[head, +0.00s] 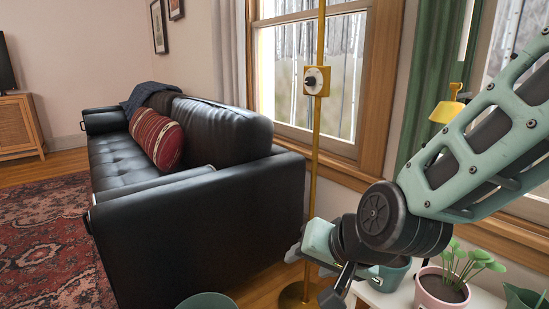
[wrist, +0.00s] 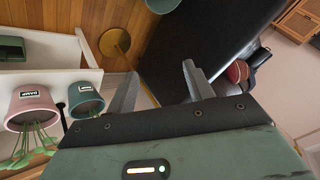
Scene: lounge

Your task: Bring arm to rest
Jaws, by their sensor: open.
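My gripper (head: 312,275) is at the lower middle right of the head view, low beside the brass floor lamp (head: 318,150). My arm comes in from the right edge and is bent at a dark round joint. In the wrist view my gripper (wrist: 160,74) has its two grey fingers spread apart with nothing between them. Beyond the fingers are the black sofa (wrist: 200,45) and the wooden floor.
A white plant stand (wrist: 58,78) beside my gripper holds a pink pot (head: 440,291) and a green pot (head: 394,273). The black sofa also shows in the head view (head: 200,222). A red patterned rug (head: 45,235) lies at left, with open floor there.

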